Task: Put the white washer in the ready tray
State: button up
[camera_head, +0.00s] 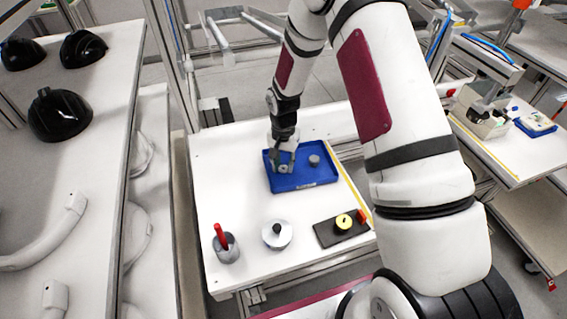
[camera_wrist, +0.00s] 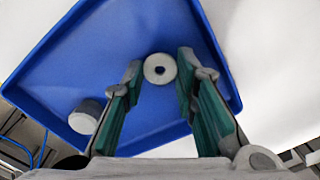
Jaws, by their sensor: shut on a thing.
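The white washer (camera_wrist: 160,68), a pale ring with a hole through it, is between my fingertips in the wrist view. It also shows small in the head view (camera_head: 283,169). My gripper (camera_head: 284,163) is shut on it and points down inside the outline of the blue tray (camera_head: 306,182). The two green-padded fingers of my gripper (camera_wrist: 160,63) stand on either side of the washer. The blue tray fills much of the wrist view (camera_wrist: 60,48). I cannot tell whether the washer touches the tray floor. The tray's label is too small to read.
A grey cylinder (camera_head: 314,160) stands in the tray, right of my gripper. Nearer on the white table are a grey cup (camera_head: 229,251) with a red-handled thing, a white disc (camera_head: 277,234), and a dark board (camera_head: 328,234) with a yellow disc. Black helmet shells (camera_head: 60,115) lie at the left.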

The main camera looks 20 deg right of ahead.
jog(key=o, duration=0.8)
jog(key=shift+f, duration=0.15)
notch_tip(320, 180, up, 12)
jog(key=b, duration=0.1)
notch_tip(320, 180, up, 12)
jog(key=n+t, duration=0.1)
jog(key=n, duration=0.1)
send_over(283, 170)
jog(key=s, duration=0.4)
jog(key=s+r+n+t, duration=0.2)
jog(key=s+r, duration=0.4)
jog(key=s, duration=0.5)
jog(key=s+r+n+t, duration=0.2)
jog(key=s+r, duration=0.5)
jog(key=s, duration=0.5)
jog(key=shift+d+r+n, duration=0.2)
jog(key=shift+d+n, duration=0.2)
jog(key=shift+n, duration=0.4)
jog(key=shift+w, duration=0.1)
